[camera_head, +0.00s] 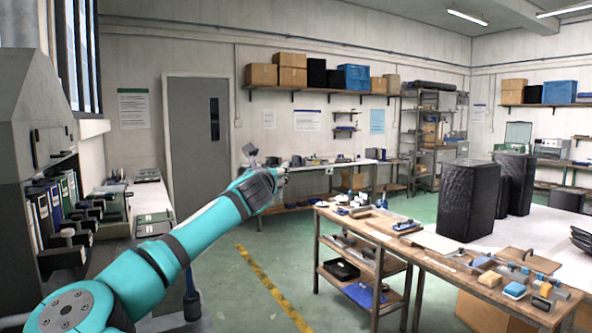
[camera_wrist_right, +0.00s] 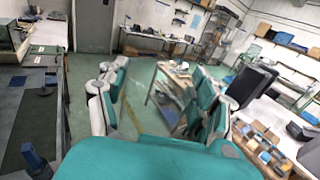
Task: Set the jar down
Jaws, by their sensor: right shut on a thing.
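My right gripper (camera_wrist_right: 158,78) fills the lower middle of the right wrist view. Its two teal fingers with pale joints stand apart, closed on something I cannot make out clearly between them. I cannot pick out the jar's outline in either view. In the head view my left arm reaches in from the lower left, and its gripper end (camera_head: 268,168) is far off and small, in front of the grey door and back bench. I cannot see whether its fingers are apart or together. My right gripper does not show in the head view.
A wooden-edged bench (camera_head: 455,262) at the right holds tall black containers (camera_head: 467,200), blocks and tools. A shelf of binders (camera_head: 50,215) stands at the left. The green floor (camera_head: 232,270) with a yellow line is open between them. Boxes (camera_head: 292,70) sit on a high shelf.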

